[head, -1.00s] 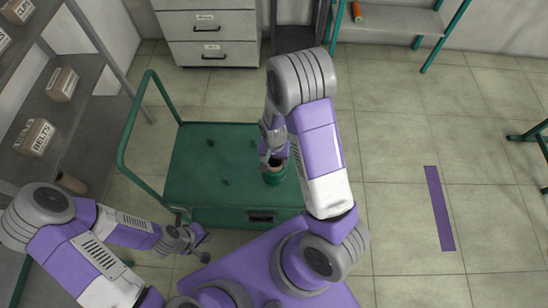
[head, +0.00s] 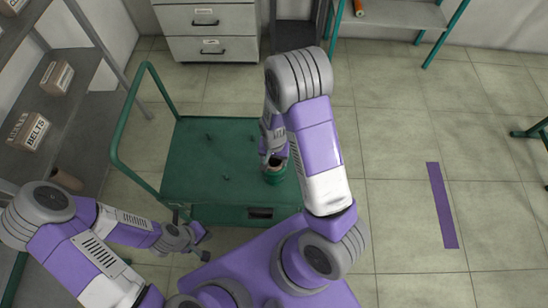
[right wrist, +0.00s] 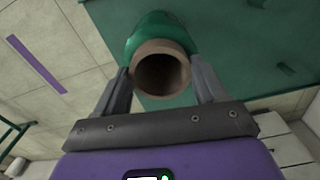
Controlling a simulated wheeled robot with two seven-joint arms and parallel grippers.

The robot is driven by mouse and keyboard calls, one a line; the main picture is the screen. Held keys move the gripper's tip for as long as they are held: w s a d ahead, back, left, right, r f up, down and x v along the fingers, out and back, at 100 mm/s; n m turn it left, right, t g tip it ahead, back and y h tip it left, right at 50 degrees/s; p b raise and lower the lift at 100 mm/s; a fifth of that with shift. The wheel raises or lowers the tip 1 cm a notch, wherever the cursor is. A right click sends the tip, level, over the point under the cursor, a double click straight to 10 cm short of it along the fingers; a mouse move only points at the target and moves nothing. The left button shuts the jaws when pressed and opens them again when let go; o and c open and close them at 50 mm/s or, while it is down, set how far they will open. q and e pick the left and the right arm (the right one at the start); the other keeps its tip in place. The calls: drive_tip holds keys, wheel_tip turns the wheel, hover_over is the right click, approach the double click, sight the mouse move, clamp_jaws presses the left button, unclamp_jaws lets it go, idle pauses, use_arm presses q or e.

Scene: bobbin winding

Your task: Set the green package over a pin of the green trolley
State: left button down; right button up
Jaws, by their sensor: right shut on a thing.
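The green package (head: 276,176) is green yarn on a brown tube. My right gripper (head: 272,158) is shut on the tube's end, which shows hollow in the right wrist view (right wrist: 162,75) between the two fingers (right wrist: 160,88). The package is over the right part of the green trolley (head: 205,160), upright or nearly so. I cannot tell whether it touches the deck or has a pin under it. Pins show on the deck at the back left (head: 209,135) and front left (head: 226,178). My left gripper (head: 204,246) is open and empty at the trolley's front.
The trolley's handle (head: 117,130) rises on its left. A shelf with cardboard boxes (head: 33,131) stands at the left. A drawer cabinet (head: 208,30) is behind the trolley. The floor to the right is clear, with a purple strip (head: 441,205).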

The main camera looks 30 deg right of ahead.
wheel_tip(320, 180, down, 2)
drive_tip(key=shift+f+b, duration=0.15)
drive_tip(key=shift+b, duration=0.8)
drive_tip(key=o, duration=1.7)
wheel_tip(320, 180, up, 8)
drive_tip(key=shift+f+p, duration=0.2)
drive_tip(key=shift+p, duration=0.9)
